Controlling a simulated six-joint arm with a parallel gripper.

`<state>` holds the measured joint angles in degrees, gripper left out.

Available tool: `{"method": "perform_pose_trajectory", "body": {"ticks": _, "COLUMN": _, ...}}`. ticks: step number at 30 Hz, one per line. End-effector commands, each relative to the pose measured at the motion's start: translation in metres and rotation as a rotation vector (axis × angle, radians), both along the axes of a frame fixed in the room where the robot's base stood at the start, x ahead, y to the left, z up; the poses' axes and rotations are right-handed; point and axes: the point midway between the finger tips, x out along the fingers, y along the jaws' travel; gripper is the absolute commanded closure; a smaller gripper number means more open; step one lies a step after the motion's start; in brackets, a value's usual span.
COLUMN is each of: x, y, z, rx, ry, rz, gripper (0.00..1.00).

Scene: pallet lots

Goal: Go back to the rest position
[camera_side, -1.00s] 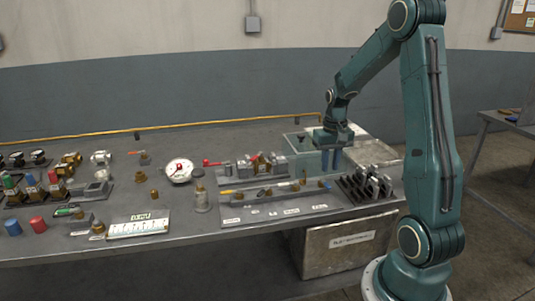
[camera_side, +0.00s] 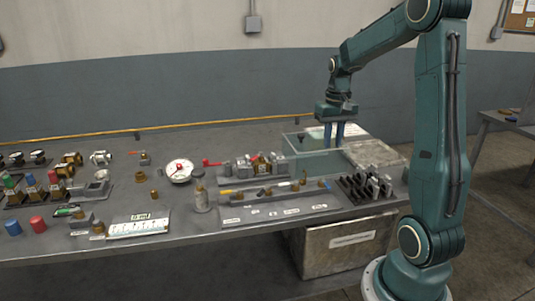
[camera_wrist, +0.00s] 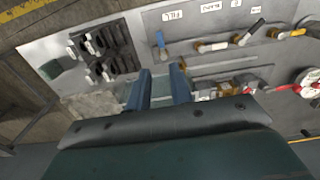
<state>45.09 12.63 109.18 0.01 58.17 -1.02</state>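My gripper (camera_side: 334,144) hangs with its two blue fingers pointing down above the clear-walled tank (camera_side: 330,163) at the back right of the bench. The fingers stand apart with nothing seen between them. In the wrist view, my gripper (camera_wrist: 163,78) shows both fingers with an empty gap, and part of the tank shows behind them. The fingertips overlap the tank in the side view, so their exact height above it is hard to tell.
A labelled grey tray (camera_side: 278,211) with small parts lies in front of the tank. A black rack (camera_side: 365,187) stands at the right front. The space above the bench is clear.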

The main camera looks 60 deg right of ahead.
Motion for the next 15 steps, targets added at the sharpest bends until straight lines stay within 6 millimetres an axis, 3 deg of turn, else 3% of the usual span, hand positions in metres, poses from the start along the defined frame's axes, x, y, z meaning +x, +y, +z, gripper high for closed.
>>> {"method": "perform_pose_trajectory", "body": {"ticks": 8, "x": 0.004, "y": 0.021, "z": 0.012, "rx": -0.022, "ry": -0.022, "rz": 0.046, "gripper": 0.79}}
{"method": "perform_pose_trajectory", "body": {"ticks": 15, "x": 0.007, "y": 0.075, "z": 0.039, "rx": -0.069, "ry": -0.081, "rz": 0.164, "gripper": 0.79}}
